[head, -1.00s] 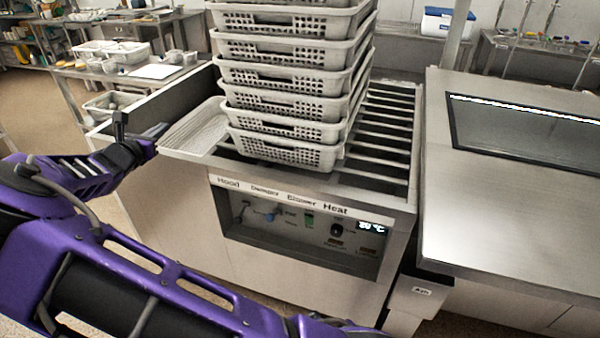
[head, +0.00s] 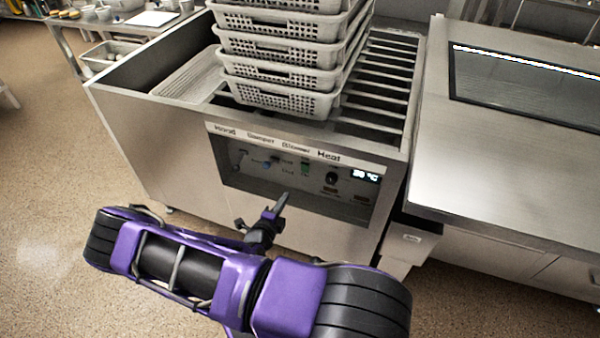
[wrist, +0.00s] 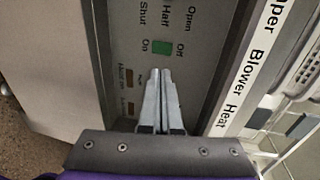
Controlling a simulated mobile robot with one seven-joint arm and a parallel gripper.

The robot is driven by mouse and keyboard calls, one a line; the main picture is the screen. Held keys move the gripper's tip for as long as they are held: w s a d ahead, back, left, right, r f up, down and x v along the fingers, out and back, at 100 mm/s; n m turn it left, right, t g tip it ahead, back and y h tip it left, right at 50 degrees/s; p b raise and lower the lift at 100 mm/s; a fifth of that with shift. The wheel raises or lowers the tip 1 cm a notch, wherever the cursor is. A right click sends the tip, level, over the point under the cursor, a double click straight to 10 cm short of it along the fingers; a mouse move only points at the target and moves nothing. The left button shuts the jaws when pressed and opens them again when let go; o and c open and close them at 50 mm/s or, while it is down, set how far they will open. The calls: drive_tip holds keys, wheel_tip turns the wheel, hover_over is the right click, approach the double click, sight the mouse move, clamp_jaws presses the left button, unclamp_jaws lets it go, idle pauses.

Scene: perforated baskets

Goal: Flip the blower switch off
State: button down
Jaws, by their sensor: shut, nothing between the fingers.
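The green blower switch (head: 305,167) sits in the recessed control panel under the "Blower" label. In the wrist view the green switch (wrist: 161,47) lies between the words "On" and "Off"; I cannot tell which way it is set. My gripper (head: 282,198) is in front of the panel, below and slightly left of the switch. Its fingers are together and empty. In the wrist view the fingertips (wrist: 159,73) point at the switch and appear just short of it; contact cannot be told.
The panel (head: 345,203) also holds a blue-tipped control (head: 266,165), a black knob (head: 331,178) and a lit temperature display (head: 366,177). Stacked perforated baskets (head: 278,98) stand on the machine above. A steel-topped unit (head: 500,165) stands to the right. Open floor (head: 50,200) lies at left.

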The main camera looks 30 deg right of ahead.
drive_tip(key=b, duration=0.1)
approach(303, 166)
drive_tip(key=x, duration=0.5)
drive_tip(key=shift+f, duration=0.4)
drive_tip(key=shift+w+d+r, duration=0.15)
drive_tip(key=shift+w+d, duration=0.35)
drive_tip(key=shift+d, duration=0.1)
